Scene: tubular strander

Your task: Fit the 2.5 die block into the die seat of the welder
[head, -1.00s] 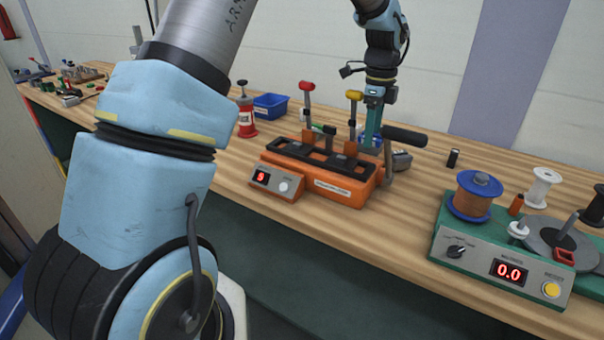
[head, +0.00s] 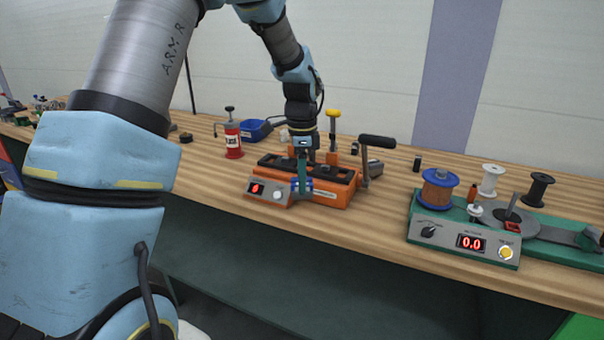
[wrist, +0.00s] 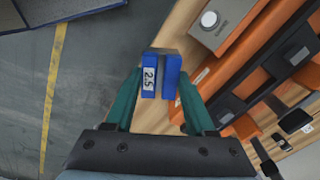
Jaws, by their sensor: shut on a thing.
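The 2.5 die block (wrist: 149,79) is blue with a white label reading 2.5, and it sits between my fingertips in the wrist view. My gripper (wrist: 160,84) is shut on it. In the head view my gripper (head: 302,184) holds the blue block at the front of the orange welder (head: 338,196), close to its control panel. The welder also fills the right of the wrist view (wrist: 250,50), beside the block. The black parts (head: 335,172) on the welder's top show, but my arm hides some of them. I cannot tell the die seat clearly.
The welder has a yellow-topped lever (head: 333,122) and a black-handled lever (head: 377,142). A green spooling machine (head: 462,240) stands to the right. The bench's front edge lies close to the welder.

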